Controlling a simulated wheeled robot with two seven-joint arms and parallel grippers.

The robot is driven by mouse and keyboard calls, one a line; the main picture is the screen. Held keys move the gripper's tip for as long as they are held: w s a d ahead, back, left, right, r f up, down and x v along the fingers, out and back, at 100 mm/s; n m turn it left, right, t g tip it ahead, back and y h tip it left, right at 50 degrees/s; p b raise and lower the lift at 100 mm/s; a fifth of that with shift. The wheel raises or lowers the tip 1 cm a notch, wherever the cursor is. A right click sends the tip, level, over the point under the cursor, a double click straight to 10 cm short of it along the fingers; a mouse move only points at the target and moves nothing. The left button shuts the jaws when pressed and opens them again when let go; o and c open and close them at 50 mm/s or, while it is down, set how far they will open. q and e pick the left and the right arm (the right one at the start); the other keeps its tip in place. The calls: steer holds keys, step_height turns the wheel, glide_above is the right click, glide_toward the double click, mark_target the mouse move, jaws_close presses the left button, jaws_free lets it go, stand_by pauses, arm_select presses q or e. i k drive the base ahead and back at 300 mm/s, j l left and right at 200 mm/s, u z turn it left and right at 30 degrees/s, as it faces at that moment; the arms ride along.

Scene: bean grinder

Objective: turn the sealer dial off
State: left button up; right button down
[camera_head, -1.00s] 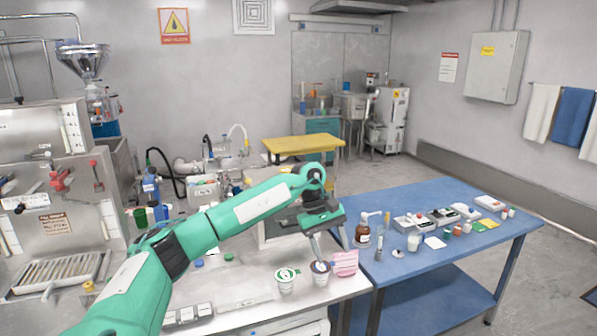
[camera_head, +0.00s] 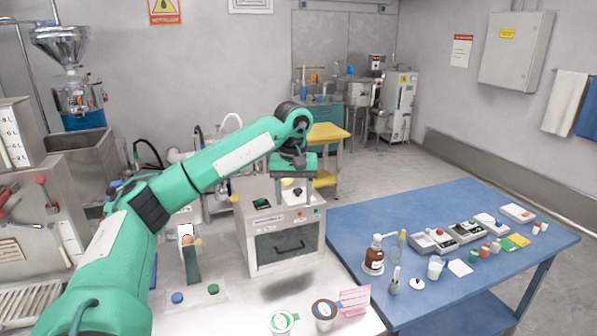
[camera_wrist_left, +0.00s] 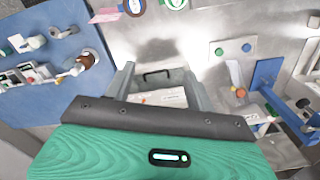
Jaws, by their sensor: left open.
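The sealer (camera_head: 285,238) is a pale grey box on the steel counter, with a dark front door and a black handle. A green-lit display (camera_head: 262,204) sits on its upper face. A small dark knob (camera_head: 298,191), seemingly the dial, shows between my fingers; its setting is too small to read. My left gripper (camera_head: 293,187) is open, pointing down over the sealer's top right, apparently holding nothing. In the left wrist view the sealer (camera_wrist_left: 160,97) lies between the spread fingers, partly hidden by the gripper body. I cannot tell whether a finger touches the dial. My right gripper is out of view.
A blue table (camera_head: 385,215) at right carries a brown bottle (camera_head: 374,252), scales and small jars.

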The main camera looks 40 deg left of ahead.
mark_target(297, 192)
steer(key=i+j, duration=0.8)
steer(key=j, duration=0.2)
